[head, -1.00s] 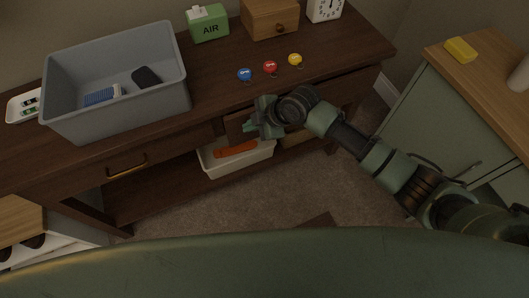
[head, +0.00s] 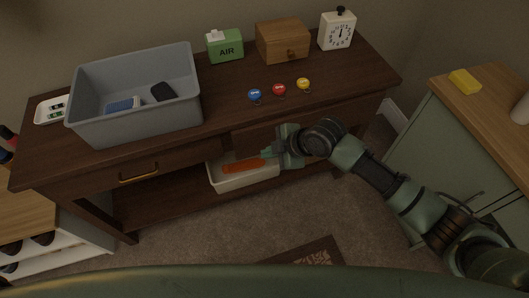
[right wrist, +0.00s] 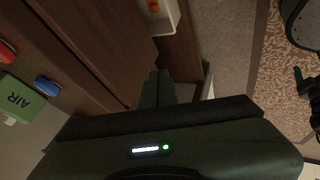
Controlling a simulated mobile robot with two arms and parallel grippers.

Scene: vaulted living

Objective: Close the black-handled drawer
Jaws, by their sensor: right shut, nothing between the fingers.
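The dark wooden table (head: 215,128) has a left drawer (head: 92,182) with a brass-coloured handle (head: 138,173). To its right is a second drawer front (head: 250,140), partly covered by my right gripper (head: 267,153); I cannot see a handle on it or tell how far out it stands. My right gripper is shut and empty, in front of that drawer, its fingers pointing left. In the right wrist view the closed fingertips (right wrist: 158,74) show beside the dark wood; contact is unclear. A green cabinet (head: 440,140) at right has a dark handle (head: 468,197). My left gripper is out of view.
On the table stand a grey bin (head: 135,120), a green AIR box (head: 225,45), a wooden box (head: 283,42), a clock (head: 337,31) and three key fobs (head: 279,89). A white tray (head: 232,181) with an orange item (head: 243,165) is on the lower shelf. Carpet is in front.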

